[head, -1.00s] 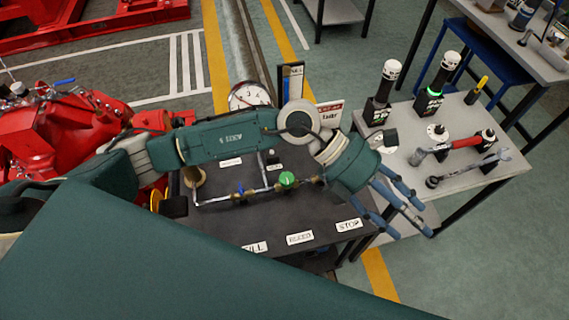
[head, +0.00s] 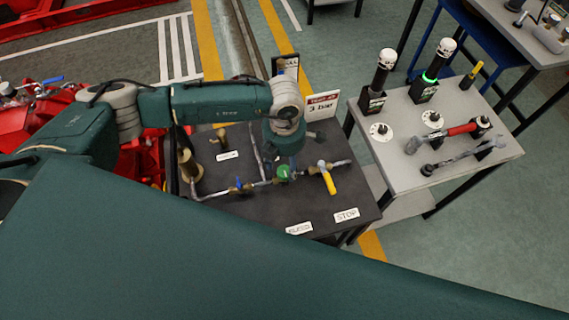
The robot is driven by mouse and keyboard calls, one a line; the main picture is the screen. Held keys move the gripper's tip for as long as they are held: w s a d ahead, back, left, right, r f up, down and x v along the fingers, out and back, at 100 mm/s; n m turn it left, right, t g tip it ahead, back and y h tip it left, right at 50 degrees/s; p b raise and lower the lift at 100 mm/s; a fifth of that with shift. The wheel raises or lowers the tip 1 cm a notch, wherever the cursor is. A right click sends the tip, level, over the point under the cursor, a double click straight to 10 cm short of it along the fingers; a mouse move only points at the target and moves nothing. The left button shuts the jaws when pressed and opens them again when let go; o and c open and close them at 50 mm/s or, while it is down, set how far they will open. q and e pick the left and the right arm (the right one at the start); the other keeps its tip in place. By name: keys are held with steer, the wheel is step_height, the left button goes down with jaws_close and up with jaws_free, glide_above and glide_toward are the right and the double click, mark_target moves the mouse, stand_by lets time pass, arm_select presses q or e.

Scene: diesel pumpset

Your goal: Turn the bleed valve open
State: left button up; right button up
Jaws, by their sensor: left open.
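The green knob (head: 284,172) on the pipe run stands behind the BLEED label (head: 299,228) on the dark bench top and appears to be the bleed valve. My left gripper (head: 285,160) points down right over the green knob. It is open, but its fingers are mostly hidden beneath the wrist, and I cannot tell whether they touch the knob. My right gripper is out of view.
On the same pipe are a blue-handled valve (head: 238,184) to the left and a yellow lever (head: 327,178) to the right, near the STOP label (head: 346,214). A sign (head: 322,105) stands behind. A grey table (head: 400,155) with tools is at the right.

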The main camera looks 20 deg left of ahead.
mark_target(284, 173)
arm_select(q)
steer(key=shift+d+f, duration=0.1)
steer(key=shift+f, duration=1.3)
steer(key=c, duration=1.2)
steer(key=shift+o, duration=0.2)
